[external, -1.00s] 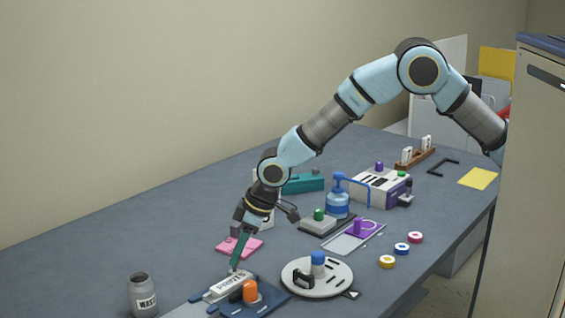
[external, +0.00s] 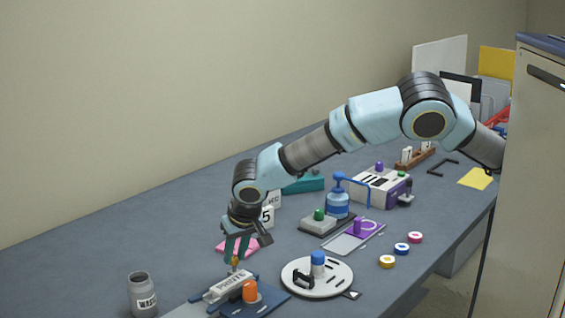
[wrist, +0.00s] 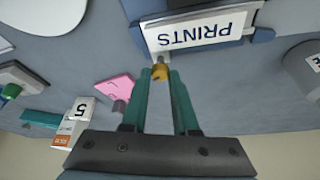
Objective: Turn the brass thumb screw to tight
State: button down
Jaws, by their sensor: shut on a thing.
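The brass thumb screw (external: 235,261) stands at the back end of the fixture with the white PRINTS label (external: 231,283). In the wrist view the brass thumb screw (wrist: 160,71) sits between the tips of my teal fingers, just beside the PRINTS label (wrist: 203,30). My gripper (external: 236,257) comes down from above and is shut on the screw; it also shows in the wrist view (wrist: 160,75). The fingers partly hide the screw, and I cannot read a tightness mark.
A blue plate with an orange knob (external: 250,291) is right beside the fixture. A round white plate (external: 325,285) lies to the right, a grey jar (external: 142,296) to the left. A pink pad (external: 222,247) lies behind the fingers. The table's far left is clear.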

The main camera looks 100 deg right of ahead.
jog(key=m+g, duration=0.1)
jog(key=m, duration=0.3)
jog(key=shift+w+f+m+g, duration=0.1)
jog(key=shift+w+m+g, duration=0.1)
jog(key=shift+m+g, duration=0.2)
jog(key=shift+m, duration=0.3)
jog(key=c, duration=0.7)
grip_release()
jog(key=shift+a, duration=0.1)
jog(key=b+v, duration=0.2)
jog(key=v, duration=0.9)
jog(key=shift+w+f+b, duration=0.1)
jog(key=shift+w+b, duration=0.05)
jog(key=shift+b, duration=0.2)
